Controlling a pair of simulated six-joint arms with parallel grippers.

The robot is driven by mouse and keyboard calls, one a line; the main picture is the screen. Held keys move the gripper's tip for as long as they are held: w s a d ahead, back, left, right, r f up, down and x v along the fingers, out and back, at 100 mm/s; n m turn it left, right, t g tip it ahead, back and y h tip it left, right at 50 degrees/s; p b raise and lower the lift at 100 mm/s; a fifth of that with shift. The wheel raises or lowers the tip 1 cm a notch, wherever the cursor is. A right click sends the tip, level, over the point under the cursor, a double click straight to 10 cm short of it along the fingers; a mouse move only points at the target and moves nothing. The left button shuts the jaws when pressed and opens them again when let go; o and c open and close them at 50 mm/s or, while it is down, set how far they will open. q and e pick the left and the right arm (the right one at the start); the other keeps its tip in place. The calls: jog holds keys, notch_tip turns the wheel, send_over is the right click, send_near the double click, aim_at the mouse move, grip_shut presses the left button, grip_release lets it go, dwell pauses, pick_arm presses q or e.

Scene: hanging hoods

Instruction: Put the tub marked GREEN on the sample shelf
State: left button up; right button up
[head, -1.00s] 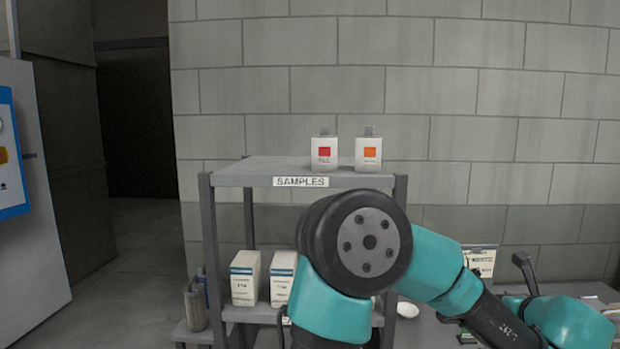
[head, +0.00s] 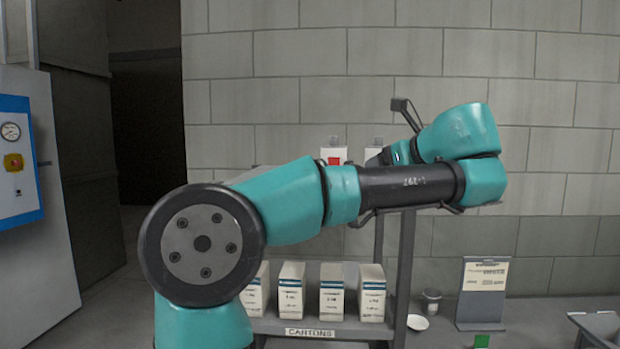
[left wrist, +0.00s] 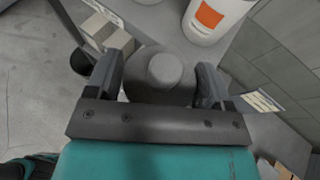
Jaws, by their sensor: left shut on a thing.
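In the head view my left arm crosses in front of the sample shelf and hides the gripper, the held tub and most of the shelf top. The sample shelf's grey board (left wrist: 160,20) shows in the left wrist view. An orange-marked tub (left wrist: 214,16) stands on it, beyond the held tub. A red-marked tub (head: 334,156) shows above my arm in the head view. My right gripper is out of view.
Several white cartons (head: 331,291) stand on the lower shelf marked CARTONS. Right of the rack are a sign stand (head: 483,291), a small jar (head: 431,300), a white dish (head: 417,322) and a green patch (head: 481,341). A grey wall (head: 560,150) stands close behind.

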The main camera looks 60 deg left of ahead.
pick_arm(q)
jog(key=s+a+r+n+g, duration=0.1)
jog(key=s+a+r, duration=0.2)
jog(key=s, duration=0.4)
jog(key=s+a+r+g, duration=0.1)
jog(key=s+a+r, duration=0.1)
jog(key=s+a, duration=0.4)
jog(key=s+a+r+n+g, duration=0.1)
jog(key=s+a+r, duration=0.2)
jog(key=s, duration=0.7)
jog(key=shift+s+a+r+n, duration=0.25)
jog(key=shift+a+r+n, duration=0.05)
jog(key=shift+a, duration=0.6)
jog(key=w+a, duration=0.2)
jog(key=a, duration=0.5)
jog(key=w+a+f, duration=0.1)
jog(key=w+a, duration=0.2)
jog(key=a, duration=0.5)
jog(key=shift+f, duration=0.25)
jog(key=shift+a+f, duration=0.1)
jog(key=shift+f, duration=1.65)
jog(key=shift+f, duration=0.1)
